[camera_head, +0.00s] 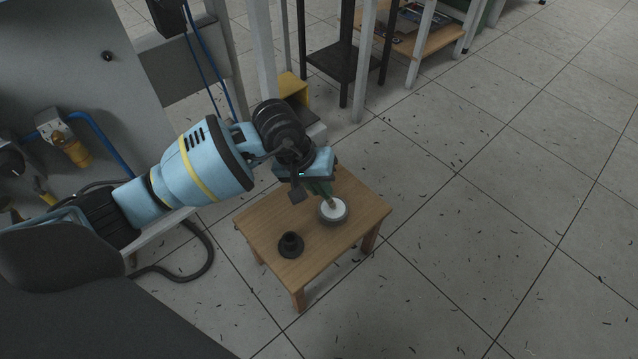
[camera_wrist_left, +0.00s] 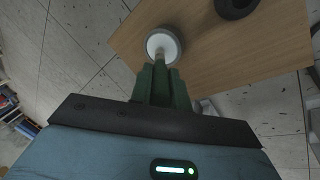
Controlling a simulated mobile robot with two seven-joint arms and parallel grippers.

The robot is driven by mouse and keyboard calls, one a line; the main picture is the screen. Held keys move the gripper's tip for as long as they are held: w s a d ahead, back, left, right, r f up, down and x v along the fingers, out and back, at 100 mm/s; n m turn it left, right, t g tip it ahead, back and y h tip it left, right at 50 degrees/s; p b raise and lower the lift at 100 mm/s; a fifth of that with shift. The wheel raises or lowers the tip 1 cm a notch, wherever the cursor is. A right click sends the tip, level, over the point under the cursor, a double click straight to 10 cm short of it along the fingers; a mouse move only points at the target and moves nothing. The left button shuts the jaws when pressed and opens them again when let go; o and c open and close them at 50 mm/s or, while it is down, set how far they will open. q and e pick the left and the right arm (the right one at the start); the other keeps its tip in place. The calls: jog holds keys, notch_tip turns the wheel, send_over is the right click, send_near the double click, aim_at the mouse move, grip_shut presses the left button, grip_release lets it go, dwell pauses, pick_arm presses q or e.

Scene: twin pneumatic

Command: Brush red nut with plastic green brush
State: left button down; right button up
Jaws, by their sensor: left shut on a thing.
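My left gripper (camera_head: 326,192) is over the small wooden table, pointing down, and its green fingers (camera_wrist_left: 163,76) are shut on a slim thing, which I take to be the brush. Only a short pale part of the brush (camera_wrist_left: 160,56) shows beyond the fingertips. Its end is at a round grey-rimmed dish (camera_head: 333,217) with a white inside, which the left wrist view also shows (camera_wrist_left: 177,38). I cannot tell whether the tip touches the white surface. No red nut can be made out in either view. My right gripper is in neither view.
The wooden table (camera_head: 262,217) also bears a black round flanged part (camera_head: 290,246) at its front left. A grey cabinet panel (camera_head: 60,85) with hoses stands at left. Metal frames and a dark shelf (camera_head: 345,62) are behind. Tiled floor at right is open, with small dark scraps.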

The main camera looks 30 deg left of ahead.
pick_arm(q)
jog(key=shift+s+f, duration=0.1)
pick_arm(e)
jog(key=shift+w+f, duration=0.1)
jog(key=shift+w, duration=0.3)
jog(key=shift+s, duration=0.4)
